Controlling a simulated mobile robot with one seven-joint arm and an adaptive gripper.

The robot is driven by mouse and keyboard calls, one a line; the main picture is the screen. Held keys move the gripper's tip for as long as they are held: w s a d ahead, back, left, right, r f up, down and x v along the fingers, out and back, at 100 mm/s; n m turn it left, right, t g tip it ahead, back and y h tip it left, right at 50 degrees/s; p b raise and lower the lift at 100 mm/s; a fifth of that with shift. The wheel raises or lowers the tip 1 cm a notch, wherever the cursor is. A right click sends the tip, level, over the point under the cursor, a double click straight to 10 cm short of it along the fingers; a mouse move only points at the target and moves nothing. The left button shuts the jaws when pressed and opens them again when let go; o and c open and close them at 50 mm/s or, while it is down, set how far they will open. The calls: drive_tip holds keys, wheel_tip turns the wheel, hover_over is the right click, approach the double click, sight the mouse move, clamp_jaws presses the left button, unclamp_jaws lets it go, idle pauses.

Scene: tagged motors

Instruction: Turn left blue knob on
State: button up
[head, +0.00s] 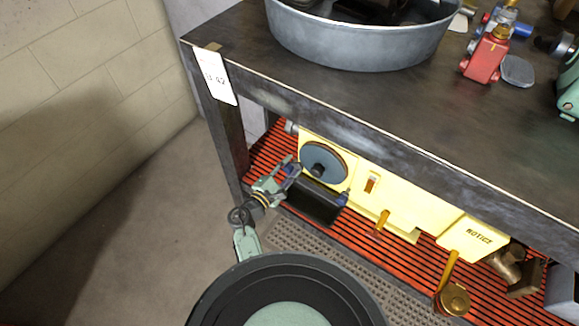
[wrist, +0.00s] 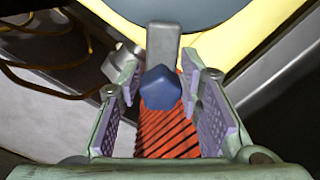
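The left blue knob (wrist: 161,88) is a faceted blue piece on a grey stem in the wrist view. My gripper (head: 284,173) is open, with its two purple-padded fingers standing on either side of the knob. Gaps show between the knob and both pads. In the head view my gripper is at the left end of a black motor (head: 315,205) on the shelf under the table and largely covers this knob. A second blue knob (head: 342,199) shows at the motor's right end.
A grey-blue disc (head: 328,160) and yellow panels (head: 400,205) stand behind the motor on a red slatted shelf (head: 266,150). The dark table top (head: 300,90) overhangs the shelf, and a table leg (head: 228,145) stands to the left. Orange-handled parts (head: 380,222) lie to the right.

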drive_tip(key=shift+s+a, duration=0.1)
drive_tip(key=v, duration=1.1)
drive_tip(key=shift+s+a, duration=0.15)
drive_tip(key=shift+s, duration=0.2)
drive_tip(key=shift+c, duration=0.2)
